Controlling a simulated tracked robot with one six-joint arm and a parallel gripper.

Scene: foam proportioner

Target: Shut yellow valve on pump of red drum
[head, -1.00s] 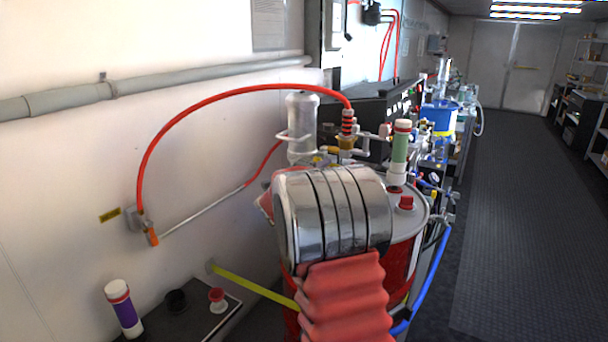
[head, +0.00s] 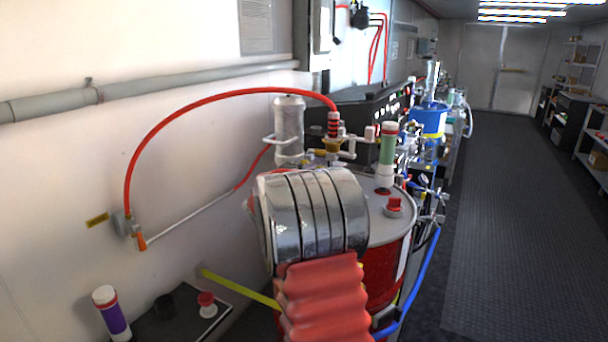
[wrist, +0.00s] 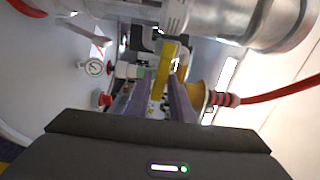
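The red drum (head: 388,268) stands ahead of me with a pale lid, partly hidden behind my arm. The pump's grey cylinder (head: 289,130) rises above the drum's far side. In the wrist view the yellow valve handle (wrist: 166,60) is a flat lever, seen lengthwise at the pump fittings. My gripper (wrist: 153,90) is open, its two purple fingers on either side of the lever's near end. A gap shows on both sides, and I cannot tell whether either finger touches it. In the head view my arm hides the gripper.
A red hose (head: 225,92) arcs from the pump to the wall. A green-banded tube (head: 387,150) and red cap (head: 394,204) stand on the drum lid. A gauge (wrist: 95,67) is left of my fingers in the wrist view. The floor at right (head: 510,230) is clear.

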